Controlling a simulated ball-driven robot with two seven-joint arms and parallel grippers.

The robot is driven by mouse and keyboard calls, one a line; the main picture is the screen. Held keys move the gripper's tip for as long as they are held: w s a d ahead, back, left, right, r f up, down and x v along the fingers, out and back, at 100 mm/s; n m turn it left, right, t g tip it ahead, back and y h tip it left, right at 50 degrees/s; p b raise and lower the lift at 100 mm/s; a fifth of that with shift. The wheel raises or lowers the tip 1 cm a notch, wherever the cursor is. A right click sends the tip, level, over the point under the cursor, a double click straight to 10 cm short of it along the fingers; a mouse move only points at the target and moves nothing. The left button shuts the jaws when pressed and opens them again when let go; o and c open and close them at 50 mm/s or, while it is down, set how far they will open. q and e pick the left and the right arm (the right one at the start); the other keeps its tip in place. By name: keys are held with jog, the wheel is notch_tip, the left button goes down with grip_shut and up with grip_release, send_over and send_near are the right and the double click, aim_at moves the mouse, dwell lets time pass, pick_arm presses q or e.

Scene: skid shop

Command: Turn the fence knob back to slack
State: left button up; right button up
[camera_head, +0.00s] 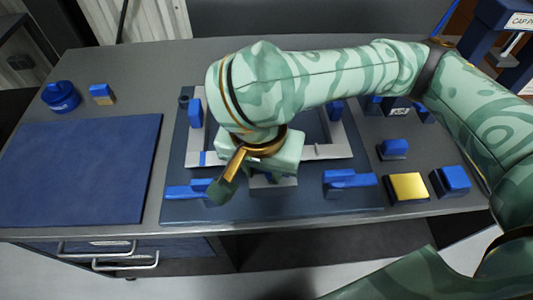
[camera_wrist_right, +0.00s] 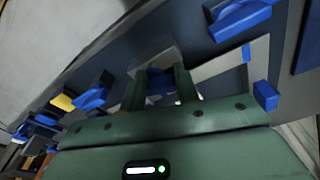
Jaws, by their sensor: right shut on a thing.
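In the right wrist view, my right gripper (camera_wrist_right: 160,88) is shut on a small blue knob (camera_wrist_right: 157,86), which I take for the fence knob. The fingers hide its sides, so I cannot read its angle. The knob sits by a grey block (camera_wrist_right: 155,55). In the head view, the right gripper (camera_head: 262,160) hangs over the front middle of the dark blue fixture plate (camera_head: 300,205), and its own body hides the knob. The grey block (camera_head: 273,183) shows just below it. My left gripper is in neither view.
Blue clamps with handles (camera_head: 190,190) (camera_head: 348,179) stand left and right of the gripper. Pale grey fence bars (camera_head: 335,152) lie behind. Blue-topped blocks (camera_head: 455,181) and a yellow-topped block (camera_head: 408,187) stand at the right. The blue mat (camera_head: 80,170) at left is clear.

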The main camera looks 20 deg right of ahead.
jog(key=shift+w+d+f+n+b, duration=0.1)
jog(key=shift+w+d+n+b, duration=0.3)
jog(key=shift+b, duration=0.2)
jog(key=shift+d+t+b, duration=0.1)
jog(key=shift+t+b, duration=0.2)
grip_shut()
jog(key=shift+d+n+b, duration=0.2)
jog(key=shift+n+b, duration=0.1)
jog(key=shift+n, duration=0.2)
jog(key=shift+a, duration=0.1)
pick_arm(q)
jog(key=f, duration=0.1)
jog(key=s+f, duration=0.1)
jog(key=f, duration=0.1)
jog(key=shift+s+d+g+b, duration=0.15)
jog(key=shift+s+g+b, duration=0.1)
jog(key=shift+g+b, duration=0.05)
pick_arm(e)
jog(key=shift+s+n, duration=0.1)
jog(key=shift+n, duration=0.3)
